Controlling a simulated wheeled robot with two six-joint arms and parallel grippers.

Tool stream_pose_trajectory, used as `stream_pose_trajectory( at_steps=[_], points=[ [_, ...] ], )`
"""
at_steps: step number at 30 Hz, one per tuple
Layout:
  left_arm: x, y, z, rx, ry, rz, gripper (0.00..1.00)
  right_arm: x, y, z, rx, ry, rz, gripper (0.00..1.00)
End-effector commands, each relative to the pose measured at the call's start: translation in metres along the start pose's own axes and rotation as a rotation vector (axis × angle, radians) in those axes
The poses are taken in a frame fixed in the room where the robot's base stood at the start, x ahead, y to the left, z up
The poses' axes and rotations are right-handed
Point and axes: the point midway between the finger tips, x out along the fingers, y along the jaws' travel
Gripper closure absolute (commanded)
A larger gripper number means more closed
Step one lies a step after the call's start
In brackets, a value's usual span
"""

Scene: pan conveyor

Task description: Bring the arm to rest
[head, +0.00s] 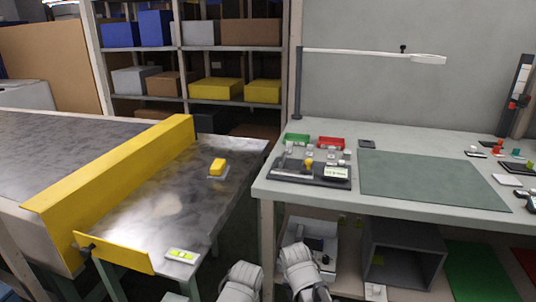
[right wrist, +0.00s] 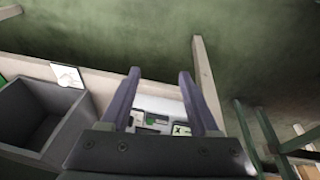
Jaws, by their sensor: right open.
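In the right wrist view my right gripper (right wrist: 159,74) is open, with its two dark fingers apart and nothing between them. Beyond the fingers is a light bin with small dark and green-marked items (right wrist: 160,122), apart from the gripper. In the head view two pale arm parts of mine show at the bottom edge, left of and below the workbench (head: 400,205). No fingers can be made out there, and my left gripper is not seen.
A green mat (head: 430,180) and a dark tray (head: 290,173) lie on the workbench. A grey open box (head: 405,245) is beneath it.

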Motion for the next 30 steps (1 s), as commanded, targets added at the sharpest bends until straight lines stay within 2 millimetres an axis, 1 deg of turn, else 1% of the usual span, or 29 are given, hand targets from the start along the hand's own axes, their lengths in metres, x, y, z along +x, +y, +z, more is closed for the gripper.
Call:
stream_pose_trajectory(
  at_steps=[1,3,8,9,10,14,17,20,30],
  points=[
    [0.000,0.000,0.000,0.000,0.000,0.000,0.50,-0.005,-0.006,0.025,-0.104,-0.040,-0.005,0.38],
    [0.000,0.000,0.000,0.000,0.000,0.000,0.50,-0.010,-0.014,0.053,-0.245,-0.097,-0.014,0.38],
    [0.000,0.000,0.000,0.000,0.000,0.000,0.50,-0.023,-0.025,0.109,-0.541,-0.214,-0.050,0.38],
    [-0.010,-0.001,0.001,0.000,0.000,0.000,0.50,-0.034,-0.025,0.111,-0.576,-0.228,-0.055,0.38],
    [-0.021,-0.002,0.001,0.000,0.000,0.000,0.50,-0.043,-0.024,0.105,-0.566,-0.225,-0.054,0.38],
    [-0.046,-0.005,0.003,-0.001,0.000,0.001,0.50,-0.068,-0.021,0.098,-0.561,-0.222,-0.054,0.38],
    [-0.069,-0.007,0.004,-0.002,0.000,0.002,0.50,-0.090,-0.019,0.092,-0.559,-0.222,-0.054,0.38],
    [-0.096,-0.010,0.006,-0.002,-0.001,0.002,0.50,-0.116,-0.016,0.086,-0.558,-0.222,-0.054,0.38],
    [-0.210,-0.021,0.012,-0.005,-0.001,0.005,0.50,-0.228,-0.004,0.060,-0.553,-0.223,-0.056,0.38]
  ],
)
